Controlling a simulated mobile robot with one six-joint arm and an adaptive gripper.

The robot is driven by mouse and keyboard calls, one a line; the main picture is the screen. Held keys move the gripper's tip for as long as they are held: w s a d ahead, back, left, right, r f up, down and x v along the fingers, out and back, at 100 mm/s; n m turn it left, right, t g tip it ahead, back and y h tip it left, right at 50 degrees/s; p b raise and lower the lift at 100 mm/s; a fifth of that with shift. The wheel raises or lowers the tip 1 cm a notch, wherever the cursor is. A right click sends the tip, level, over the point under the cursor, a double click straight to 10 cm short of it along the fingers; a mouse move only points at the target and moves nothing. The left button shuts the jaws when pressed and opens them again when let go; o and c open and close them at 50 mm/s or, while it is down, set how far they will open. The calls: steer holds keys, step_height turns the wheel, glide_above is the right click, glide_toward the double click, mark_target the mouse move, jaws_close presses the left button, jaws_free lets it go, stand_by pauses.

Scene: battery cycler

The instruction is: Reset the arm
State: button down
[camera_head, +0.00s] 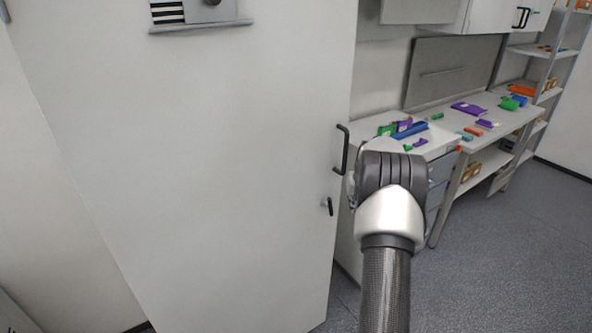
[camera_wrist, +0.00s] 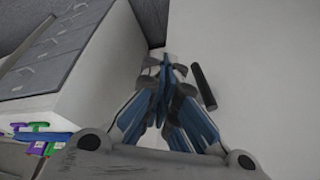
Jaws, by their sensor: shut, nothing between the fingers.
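My gripper (camera_wrist: 164,68) shows in the wrist view, its blue-faced fingers brought together at the tips with nothing between them. It points toward the white cabinet. A dark bar handle (camera_wrist: 203,87) is just right of the fingertips there, and I see no grip on it.
A bench (camera_head: 505,118) with several coloured parts stands behind. Shelves (camera_head: 550,50) stand at far right. The grey floor (camera_head: 500,250) at right is clear.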

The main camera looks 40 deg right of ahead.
steer(key=w+a+r+n, duration=0.2)
steer(key=w+a+r, duration=0.1)
steer(key=a+r, duration=1.2)
steer(key=s+a+r+n+y+b, duration=0.1)
steer(key=s+a+r, duration=0.15)
steer(key=a, duration=0.65)
steer(key=s+a+r+n+b, duration=0.1)
steer(key=s+a+r, duration=0.15)
steer(key=a, duration=0.55)
steer(key=s+a+r+n+t, duration=0.1)
steer(key=s+a, duration=0.9)
steer(key=a, duration=0.2)
steer(key=s+a+f+n, duration=0.1)
steer(key=s+a+f, duration=0.1)
steer(key=s+a, duration=0.2)
steer(key=s+a+f+n+y+b, duration=0.1)
steer(key=s+a, duration=0.3)
steer(key=s, duration=0.5)
steer(key=shift+s+f, duration=0.3)
steer(key=shift+f, duration=0.55)
